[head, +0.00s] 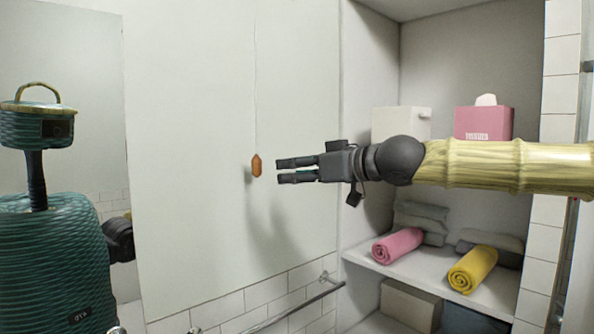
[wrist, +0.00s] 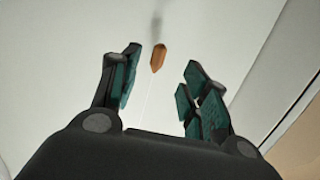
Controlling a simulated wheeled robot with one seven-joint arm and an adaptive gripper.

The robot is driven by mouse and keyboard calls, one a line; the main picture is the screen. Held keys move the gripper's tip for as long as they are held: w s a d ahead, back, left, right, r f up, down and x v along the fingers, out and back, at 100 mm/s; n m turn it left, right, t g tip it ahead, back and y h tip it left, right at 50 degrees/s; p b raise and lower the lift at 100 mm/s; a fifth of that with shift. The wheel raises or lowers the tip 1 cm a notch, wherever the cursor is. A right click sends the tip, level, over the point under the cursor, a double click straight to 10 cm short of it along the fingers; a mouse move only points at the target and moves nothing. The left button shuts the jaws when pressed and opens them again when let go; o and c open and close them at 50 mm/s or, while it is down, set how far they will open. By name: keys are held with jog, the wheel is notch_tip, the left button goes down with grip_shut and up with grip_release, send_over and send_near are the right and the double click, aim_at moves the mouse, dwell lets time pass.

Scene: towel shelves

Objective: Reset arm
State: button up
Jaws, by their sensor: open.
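In the wrist view my gripper (wrist: 158,85) shows spread fingers with teal pads. A small orange-brown pointed knob (head: 256,166) hangs just left of the fingertips; it also shows beyond the fingers in the wrist view (wrist: 158,58). Whether the fingertips touch it cannot be told, but a gap shows in the head view.
A shelf (head: 420,262) at right holds a rolled pink towel (head: 398,245), a rolled yellow towel (head: 472,269) and folded grey towels (head: 421,222). Above are a pink tissue box (head: 483,123) and a white box (head: 400,121). A metal rail (head: 293,307) runs below the panel.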

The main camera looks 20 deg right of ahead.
dwell(0.4)
jog(key=w+a+f+m+g+h, duration=0.1)
jog(key=w+a+f+g+h, duration=0.15)
jog(key=f, duration=1.25)
jog(key=s+f+m+g+h, duration=0.2)
jog(key=s+f+g, duration=0.1)
jog(key=f, duration=1.6)
jog(key=s+f+m+g+h, duration=0.2)
jog(key=s+f, duration=0.1)
jog(key=f, duration=1.6)
jog(key=s+f+g+h, duration=0.1)
jog(key=s+f, duration=0.3)
jog(key=f, duration=0.2)
jog(key=s+f+g, duration=0.1)
jog(key=s+f, duration=0.3)
jog(key=f, duration=0.2)
jog(key=s+f+g, duration=0.1)
jog(key=s+f, duration=0.5)
jog(key=s, duration=0.3)
jog(key=s+d+f+m+g+h, duration=0.1)
jog(key=s+f, duration=0.6)
jog(key=s, duration=0.3)
jog(key=s+d+f+m+g+b, duration=0.1)
jog(key=s+f+g, duration=0.1)
jog(key=s+f, duration=0.4)
jog(key=s, duration=0.4)
jog(key=shift+s+f, duration=0.2)
